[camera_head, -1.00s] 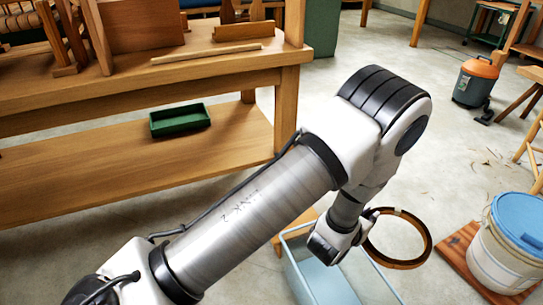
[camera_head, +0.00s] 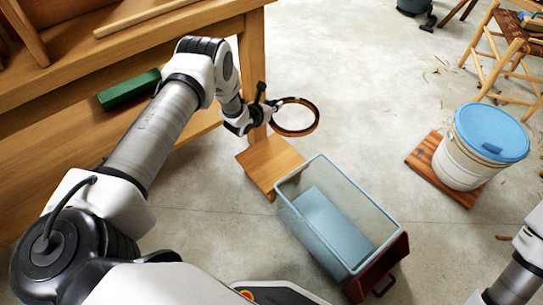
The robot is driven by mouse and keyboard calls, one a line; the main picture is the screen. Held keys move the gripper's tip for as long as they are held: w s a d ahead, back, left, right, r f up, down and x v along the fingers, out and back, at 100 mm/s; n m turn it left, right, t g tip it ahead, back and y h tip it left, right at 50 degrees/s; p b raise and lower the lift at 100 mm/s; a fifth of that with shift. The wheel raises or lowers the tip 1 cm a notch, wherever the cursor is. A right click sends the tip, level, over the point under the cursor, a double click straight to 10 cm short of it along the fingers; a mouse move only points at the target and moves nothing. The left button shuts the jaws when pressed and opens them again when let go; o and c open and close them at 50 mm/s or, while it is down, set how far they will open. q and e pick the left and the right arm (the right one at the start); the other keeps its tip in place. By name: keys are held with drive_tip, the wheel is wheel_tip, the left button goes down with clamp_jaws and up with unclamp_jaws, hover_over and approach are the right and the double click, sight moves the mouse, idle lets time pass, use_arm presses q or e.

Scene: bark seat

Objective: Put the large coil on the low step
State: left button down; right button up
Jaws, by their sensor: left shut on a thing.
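The large coil (camera_head: 317,113) is a brown and dark ring held out to the right of my left gripper (camera_head: 266,112). The left gripper is shut on the coil's left rim. The coil is in the air, near the workbench's front leg. The low step (camera_head: 272,163) is a small wooden platform on the floor just below the gripper, and its top looks bare. Part of my right arm shows at the lower right edge; its gripper is out of view.
A clear blue-grey bin (camera_head: 335,222) stands right beside the step, towards me. A wooden workbench (camera_head: 240,22) with a green tray (camera_head: 130,88) on its lower shelf is at the left. A white bucket with a blue lid (camera_head: 490,132) stands on a wooden board at the right.

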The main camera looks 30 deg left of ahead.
use_arm(q)
drive_tip(key=s+a+f, duration=0.4)
drive_tip(key=a, duration=0.1)
drive_tip(key=y+b, duration=0.1)
drive_tip(key=b, duration=0.5)
hover_over(255, 152)
wheel_tip(255, 152, down, 8)
drive_tip(key=f, duration=0.1)
drive_tip(key=shift+n, duration=0.4)
wheel_tip(255, 152, down, 10)
drive_tip(key=b, duration=1)
drive_tip(key=shift+w+r, duration=0.1)
drive_tip(key=shift+r, duration=0.3)
drive_tip(key=shift+f, duration=0.1)
drive_tip(key=c, duration=1.1)
unclamp_jaws()
